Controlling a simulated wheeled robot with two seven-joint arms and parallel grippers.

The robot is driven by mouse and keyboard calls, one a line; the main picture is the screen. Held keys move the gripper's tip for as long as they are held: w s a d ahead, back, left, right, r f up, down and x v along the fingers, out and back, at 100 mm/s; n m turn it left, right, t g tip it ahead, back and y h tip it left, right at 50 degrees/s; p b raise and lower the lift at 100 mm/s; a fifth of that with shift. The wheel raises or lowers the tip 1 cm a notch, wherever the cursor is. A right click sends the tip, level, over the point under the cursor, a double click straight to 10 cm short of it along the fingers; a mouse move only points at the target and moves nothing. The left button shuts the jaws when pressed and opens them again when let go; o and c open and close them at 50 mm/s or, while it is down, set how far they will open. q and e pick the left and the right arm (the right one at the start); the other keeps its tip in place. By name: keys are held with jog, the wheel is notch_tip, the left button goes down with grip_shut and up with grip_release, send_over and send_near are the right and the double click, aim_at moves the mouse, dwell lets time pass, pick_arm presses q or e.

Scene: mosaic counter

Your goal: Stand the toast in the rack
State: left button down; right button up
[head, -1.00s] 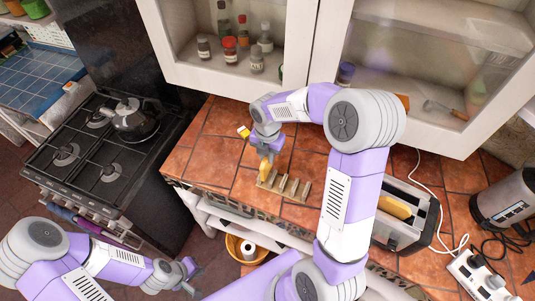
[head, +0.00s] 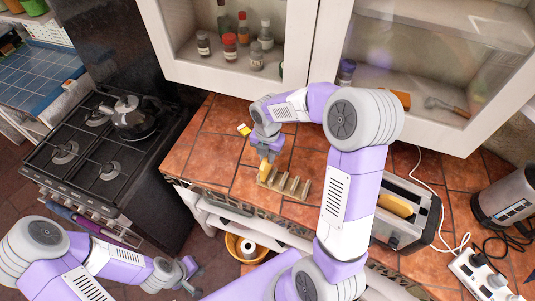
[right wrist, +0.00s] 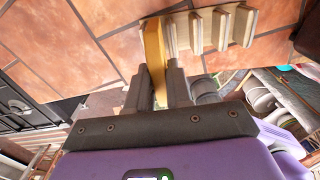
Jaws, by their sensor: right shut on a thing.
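The toast (head: 264,168) is a golden slice held on edge in my right gripper (head: 265,156), at the left end of the rack. The toast shows edge-on between the two fingers in the right wrist view (right wrist: 154,52). The rack (head: 287,186) is pale, with several upright dividers, and stands on the tiled counter. In the right wrist view the rack (right wrist: 218,30) has a divider right beside the toast. I cannot tell whether the toast's lower edge rests in the end slot. My left gripper (head: 193,275) looks open and empty, low at the left, away from the counter.
A toaster (head: 421,218) with a yellowish slice (head: 395,205) in it stands right of my right arm. A small yellow object (head: 244,129) lies behind the rack. A kettle (head: 133,116) is on the stove. Cabinets with glass doors hang above. Tiles left of the rack are clear.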

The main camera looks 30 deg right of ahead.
jog(key=shift+f+b, duration=0.9)
jog(key=shift+f, duration=0.55)
jog(key=shift+f, duration=0.1)
jog(key=o, duration=0.5)
jog(key=o, duration=0.6)
jog(key=shift+c, duration=0.2)
notch_tip(320, 180, up, 8)
jog(key=shift+f+p, duration=0.15)
jog(key=shift+p, duration=0.2)
